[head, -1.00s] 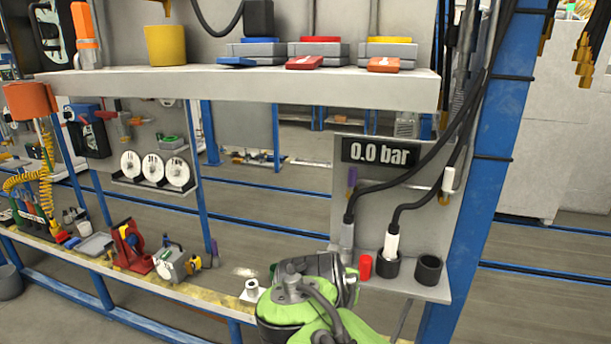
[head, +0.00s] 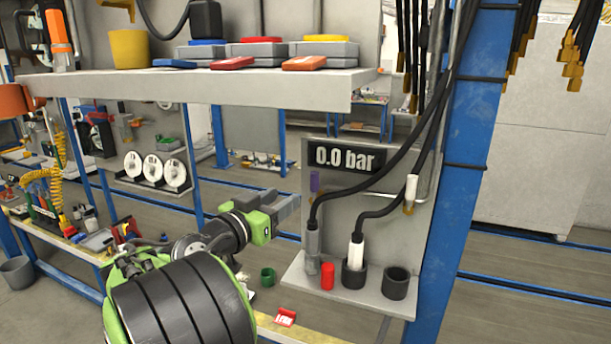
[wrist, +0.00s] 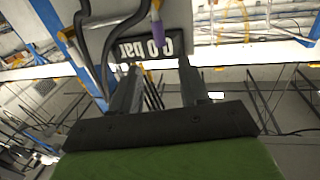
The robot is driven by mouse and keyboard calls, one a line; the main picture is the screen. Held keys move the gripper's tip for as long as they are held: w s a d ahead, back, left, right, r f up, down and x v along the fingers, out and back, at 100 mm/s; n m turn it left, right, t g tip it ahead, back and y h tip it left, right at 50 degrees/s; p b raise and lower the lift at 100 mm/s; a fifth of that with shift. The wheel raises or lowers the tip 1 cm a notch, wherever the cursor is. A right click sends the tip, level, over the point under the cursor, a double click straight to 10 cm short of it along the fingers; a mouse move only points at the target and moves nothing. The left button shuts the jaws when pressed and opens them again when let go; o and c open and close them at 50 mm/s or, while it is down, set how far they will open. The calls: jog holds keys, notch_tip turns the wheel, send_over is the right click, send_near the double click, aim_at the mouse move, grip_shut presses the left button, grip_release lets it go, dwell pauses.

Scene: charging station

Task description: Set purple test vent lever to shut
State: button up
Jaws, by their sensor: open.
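The purple test vent lever (head: 314,182) is on the grey panel (head: 290,240), below the left end of the black 0.0 bar display (head: 346,157). Its handle looks upright in the head view. My gripper (head: 290,206) is left of the lever and slightly lower, fingers pointing toward the panel. In the wrist view, which is inverted, my gripper (wrist: 160,82) has its two fingers apart with nothing between them. The purple lever (wrist: 157,32) shows beyond the fingertips, roughly between them, apart from both. The display (wrist: 155,47) is partly hidden behind it.
A white lever (head: 411,188) sits right of the purple one. Black hoses (head: 395,180) cross the panel. A red cylinder (head: 327,277) and black cups (head: 395,284) stand on the small ledge below. A shelf (head: 200,88) with boxes overhangs at upper left.

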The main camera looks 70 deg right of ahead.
aim_at(312, 179)
jog(key=p+x, duration=0.4)
jog(key=x, duration=0.9)
jog(key=shift+s+d, duration=0.1)
jog(key=shift+d, duration=0.3)
jog(key=shift+a, duration=0.1)
jog(key=shift+c, duration=0.4)
grip_shut()
